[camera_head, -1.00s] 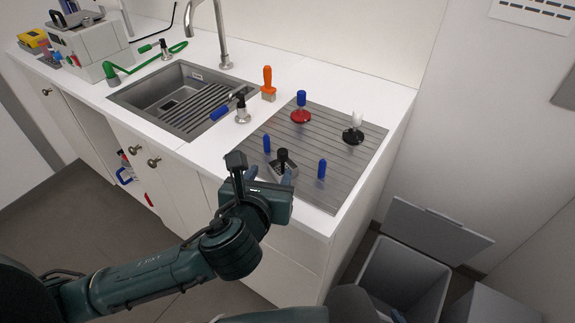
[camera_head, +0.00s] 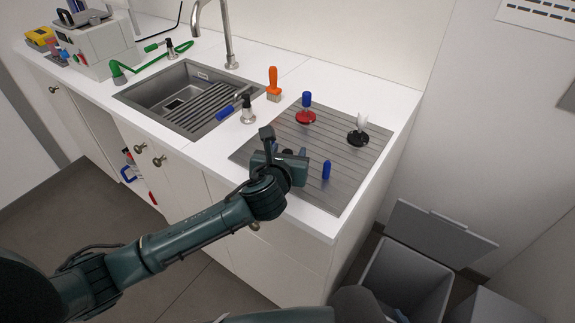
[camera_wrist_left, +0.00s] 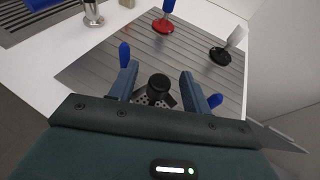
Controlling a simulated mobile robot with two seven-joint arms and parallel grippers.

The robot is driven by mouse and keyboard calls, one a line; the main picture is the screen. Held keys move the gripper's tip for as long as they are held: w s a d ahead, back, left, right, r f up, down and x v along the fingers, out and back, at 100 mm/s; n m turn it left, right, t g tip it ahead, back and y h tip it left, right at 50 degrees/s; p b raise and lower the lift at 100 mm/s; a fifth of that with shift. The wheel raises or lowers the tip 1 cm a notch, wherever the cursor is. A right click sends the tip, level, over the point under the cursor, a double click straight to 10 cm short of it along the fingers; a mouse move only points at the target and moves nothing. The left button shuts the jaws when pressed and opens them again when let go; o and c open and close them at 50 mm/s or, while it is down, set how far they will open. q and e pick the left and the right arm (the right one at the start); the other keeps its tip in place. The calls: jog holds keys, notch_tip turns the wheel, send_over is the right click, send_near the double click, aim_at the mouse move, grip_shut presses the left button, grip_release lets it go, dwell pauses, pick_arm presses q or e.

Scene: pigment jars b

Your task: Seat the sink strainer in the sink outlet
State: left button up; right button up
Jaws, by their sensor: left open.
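The sink strainer, with a black knob (camera_wrist_left: 158,84) and a perforated metal base, stands on the grey ribbed drainboard (camera_head: 352,150). My left gripper (camera_wrist_left: 158,82) is open, with one blue-grey finger on each side of the knob. I cannot tell whether either finger touches it. In the head view my left gripper (camera_head: 289,153) hides most of the strainer. The sink outlet (camera_head: 172,104) shows as a square fitting on the floor of the grey sink (camera_head: 128,94), left of the ribbed rack. My right gripper is not in view.
Blue pegs stand either side of the strainer, one at right (camera_head: 326,169). A red-based tool (camera_head: 306,117) and a black-based tool (camera_head: 357,136) stand behind. A chrome-based tool (camera_head: 248,112) and an orange-handled brush (camera_head: 273,86) stand between drainboard and sink. The faucet (camera_head: 227,40) rises behind the sink.

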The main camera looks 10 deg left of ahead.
pick_arm(q)
jog(key=shift+w, duration=0.2)
grip_shut()
dwell(0.4)
